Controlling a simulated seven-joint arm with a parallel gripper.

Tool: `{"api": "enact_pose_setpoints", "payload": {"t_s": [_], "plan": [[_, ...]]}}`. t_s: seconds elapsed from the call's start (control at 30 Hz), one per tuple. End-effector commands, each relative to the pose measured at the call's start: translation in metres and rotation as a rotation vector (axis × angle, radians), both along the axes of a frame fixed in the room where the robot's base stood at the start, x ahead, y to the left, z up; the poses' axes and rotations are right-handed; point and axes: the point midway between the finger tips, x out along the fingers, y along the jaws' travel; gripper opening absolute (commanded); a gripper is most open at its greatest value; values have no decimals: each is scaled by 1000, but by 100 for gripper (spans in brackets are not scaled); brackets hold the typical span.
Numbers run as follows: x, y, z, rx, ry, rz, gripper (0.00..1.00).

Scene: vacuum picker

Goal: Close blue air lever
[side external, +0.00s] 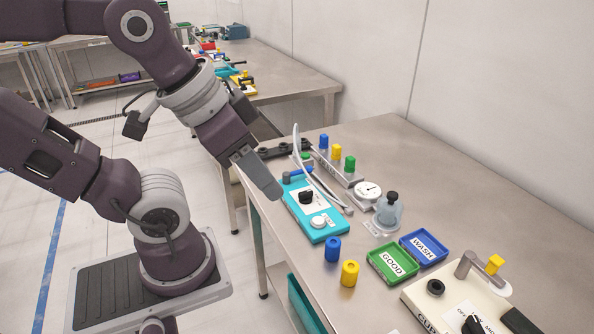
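The blue air lever (299,175) sits at the far end of a teal box (321,233) on the steel table. The lever lies roughly crosswise over the box. The box also has a black knob (306,197) and a round white button (319,221). My gripper (275,190) hangs over the table's left edge, pointing down, just left of the lever in the picture. A small gap seems to separate them. Its fingers are seen edge-on and overlap, so their opening is hidden.
A gauge (368,191), green tray (392,263) and blue tray (424,248) lie right. Loose blue (333,249) and yellow (350,273) cylinders stand in front.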

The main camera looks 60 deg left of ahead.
Motion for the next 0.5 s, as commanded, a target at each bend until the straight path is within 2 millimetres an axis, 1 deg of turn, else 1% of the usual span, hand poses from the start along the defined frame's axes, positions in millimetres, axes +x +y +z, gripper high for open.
{"api": "enact_pose_setpoints", "payload": {"t_s": [0.03,0.1,0.17,0.2,0.27,0.3,0.33,0.37,0.4,0.43,0.47,0.5], "plan": [[0,0,0,0,0,1,28],[5,2,2,-16,9,26,15],[17,6,5,-50,31,85,3],[29,10,7,-82,51,148,0],[54,22,8,-140,89,280,0],[73,32,7,-176,117,386,0],[88,41,4,-200,137,469,0],[102,50,0,-220,154,553,0],[121,64,-7,-240,175,666,0],[134,76,-14,-251,188,752,0],[147,87,-21,-256,199,837,0],[162,103,-33,-258,209,948,0]]}}
